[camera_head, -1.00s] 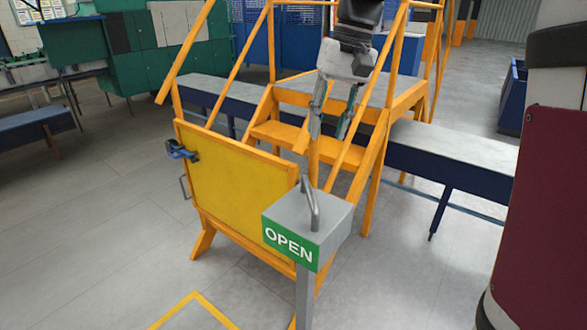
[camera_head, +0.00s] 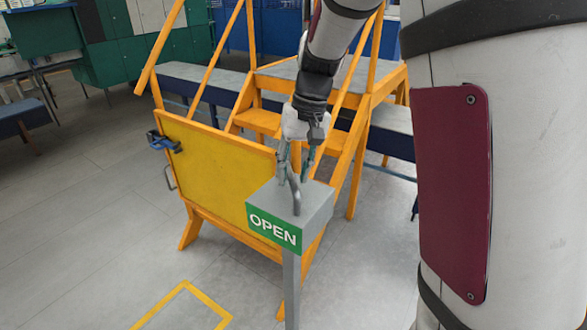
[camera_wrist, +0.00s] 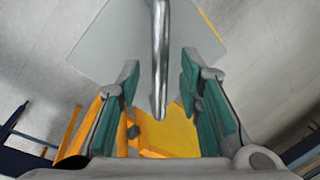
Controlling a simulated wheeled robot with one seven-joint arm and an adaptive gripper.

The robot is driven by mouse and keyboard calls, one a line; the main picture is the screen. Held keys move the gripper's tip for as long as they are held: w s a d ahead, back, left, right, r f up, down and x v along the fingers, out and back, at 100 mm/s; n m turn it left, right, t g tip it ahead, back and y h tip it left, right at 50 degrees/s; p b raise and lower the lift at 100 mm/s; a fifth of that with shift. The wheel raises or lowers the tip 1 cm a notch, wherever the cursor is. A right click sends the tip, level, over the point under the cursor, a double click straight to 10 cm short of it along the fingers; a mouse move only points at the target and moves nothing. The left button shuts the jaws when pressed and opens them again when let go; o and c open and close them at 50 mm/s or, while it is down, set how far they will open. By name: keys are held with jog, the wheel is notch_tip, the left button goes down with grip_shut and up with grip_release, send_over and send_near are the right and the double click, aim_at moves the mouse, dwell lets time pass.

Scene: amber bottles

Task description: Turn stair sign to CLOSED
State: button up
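The stair sign (camera_head: 316,212) is a grey box on a post, with a green face reading OPEN (camera_head: 273,228) turned to the front left. A bent grey metal handle (camera_head: 295,196) stands on its top and also shows in the wrist view (camera_wrist: 160,60). My gripper (camera_head: 295,172) is just above the box, pointing down at the handle. In the wrist view my gripper (camera_wrist: 160,105) has its green-padded fingers apart, one on each side of the handle's line, with visible gaps. I cannot tell how deep the handle sits between them.
A yellow gate panel (camera_head: 215,178) with a blue latch (camera_head: 163,142) stands left of the sign, in front of orange stairs (camera_head: 258,118). A long grey bench (camera_head: 200,84) runs behind. A yellow floor outline (camera_head: 205,300) lies at the front left; the floor there is clear.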

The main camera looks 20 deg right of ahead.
grip_shut()
jog(key=shift+n, duration=0.3)
jog(key=n+b, duration=0.1)
jog(key=n, duration=0.1)
jog(key=shift+w+n+g+b, duration=0.15)
jog(key=shift+n+g+b, duration=0.15)
jog(key=shift+b, duration=0.1)
jog(key=n+b, duration=0.1)
jog(key=n, duration=0.2)
jog(key=shift+d+n+g, duration=0.1)
jog(key=shift+n+g, duration=0.2)
jog(key=shift+g, duration=0.1)
jog(key=n, duration=0.5)
jog(key=shift+w+g+h, duration=0.15)
jog(key=shift+g+h, duration=0.25)
jog(key=n+h, duration=0.1)
jog(key=n, duration=0.5)
jog(key=shift+a+p, duration=0.2)
jog(key=shift+p, duration=0.2)
jog(key=shift+w, duration=0.1)
